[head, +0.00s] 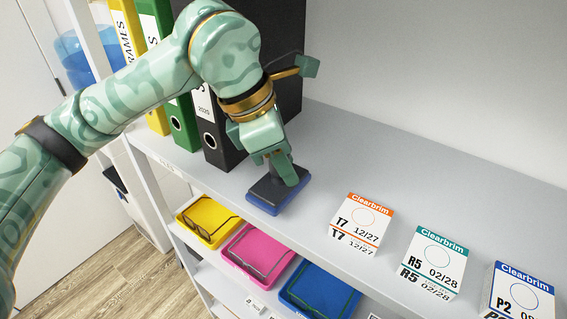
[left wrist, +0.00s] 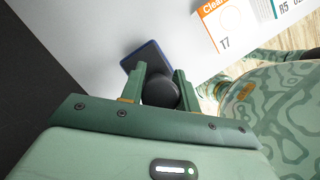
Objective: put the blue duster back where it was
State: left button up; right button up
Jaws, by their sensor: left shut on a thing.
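The blue duster (head: 268,206) has a blue pad under a dark top, and is at the upper shelf (head: 318,178) near its front edge. I cannot tell for sure whether it rests on the shelf or is just above it. My left gripper (head: 284,172) comes down from above and is shut on its handle. In the left wrist view the fingers (left wrist: 160,78) are on either side of the round black handle (left wrist: 158,92), with the duster's blue edge (left wrist: 152,46) beyond. My right gripper is not in view.
Yellow, green and black binders (head: 217,142) stand left of the duster, behind my arm. Orange, teal and blue Clearbrim boxes (head: 361,222) stand to the right. Yellow, pink and blue trays (head: 322,291) holding glasses are on the shelf below. The shelf behind the duster is clear.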

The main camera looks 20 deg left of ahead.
pick_arm(q)
jog(key=shift+a+f, duration=0.1)
jog(key=shift+f, duration=0.6)
jog(key=shift+f, duration=0.1)
jog(key=o, duration=0.9)
jog(key=shift+o, duration=0.2)
